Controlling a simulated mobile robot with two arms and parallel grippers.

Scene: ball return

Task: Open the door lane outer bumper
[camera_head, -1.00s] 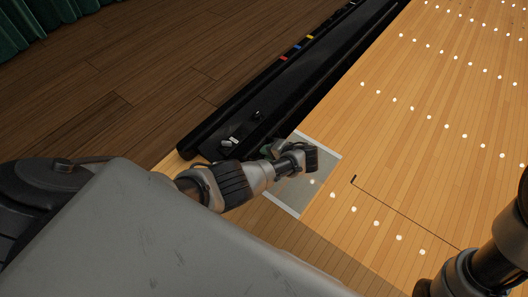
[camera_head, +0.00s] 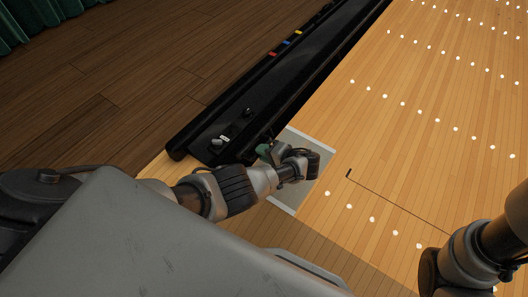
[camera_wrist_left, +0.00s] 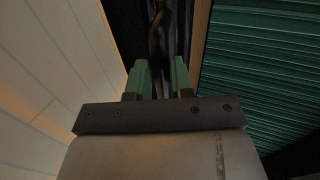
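A long black bumper rail (camera_head: 207,115) runs along the left side of the lane, from the near floor to the top of the head view. Its near end carries small knobs (camera_head: 216,145) and a small white label. I cannot tell whether the bumper is raised or lowered. My left gripper (camera_head: 265,150) is low beside the near end, on its lane side, mostly hidden by its own wrist. My right gripper is out of view.
The pale wooden lane (camera_head: 400,130) with white dots is clear to the right. A grey panel (camera_head: 318,145) lies under my left wrist. Dark wooden floor (camera_head: 130,85) is left of the rail, with a green curtain (camera_head: 35,20) behind. Red, blue and yellow marks (camera_head: 286,42) sit along the rail.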

